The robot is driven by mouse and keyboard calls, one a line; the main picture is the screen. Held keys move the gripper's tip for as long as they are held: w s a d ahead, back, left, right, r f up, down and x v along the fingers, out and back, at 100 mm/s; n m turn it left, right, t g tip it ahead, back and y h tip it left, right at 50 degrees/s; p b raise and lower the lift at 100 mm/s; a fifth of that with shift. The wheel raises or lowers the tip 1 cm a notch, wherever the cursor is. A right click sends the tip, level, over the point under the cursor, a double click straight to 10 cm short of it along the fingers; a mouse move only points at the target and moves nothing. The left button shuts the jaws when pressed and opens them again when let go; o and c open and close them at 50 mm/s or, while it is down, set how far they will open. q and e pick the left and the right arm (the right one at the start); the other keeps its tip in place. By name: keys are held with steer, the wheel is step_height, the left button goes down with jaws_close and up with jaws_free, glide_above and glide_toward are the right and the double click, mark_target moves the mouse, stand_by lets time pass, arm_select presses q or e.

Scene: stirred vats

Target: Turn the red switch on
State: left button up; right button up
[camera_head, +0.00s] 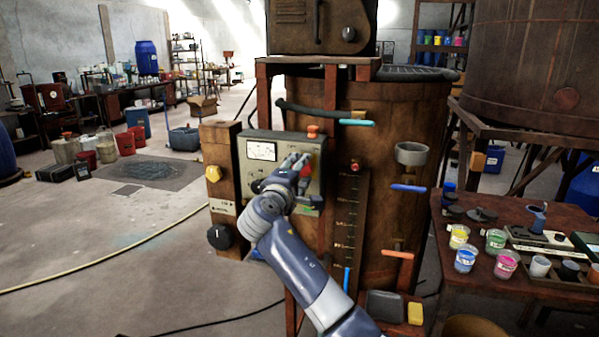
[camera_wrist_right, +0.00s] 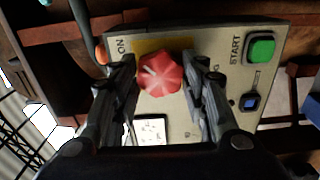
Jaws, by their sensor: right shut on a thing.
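The red switch (camera_wrist_right: 160,75) is a round, lobed knob with a pale pointer line. It sits on a yellow plate on the beige control panel (camera_wrist_right: 232,90), and the word ON is printed beside it. My right gripper (camera_wrist_right: 161,70) has its two fingers on either side of the knob, shut on it. In the head view my right arm reaches up from the bottom to the control panel (camera_head: 252,175), with the gripper (camera_head: 297,163) at its face. There the gripper mostly hides the switch. My left gripper is not in view.
The panel carries a green START button (camera_wrist_right: 261,48), a blue button (camera_wrist_right: 249,101) and a white meter (camera_head: 262,151). A rusty vat (camera_head: 400,125) with coloured valve handles stands behind. A table of paint cups (camera_head: 458,236) is at right. Open floor lies left.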

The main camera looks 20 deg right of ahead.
steer(key=o, duration=1.1)
steer(key=shift+c, duration=0.2)
steer(key=v, duration=1.2)
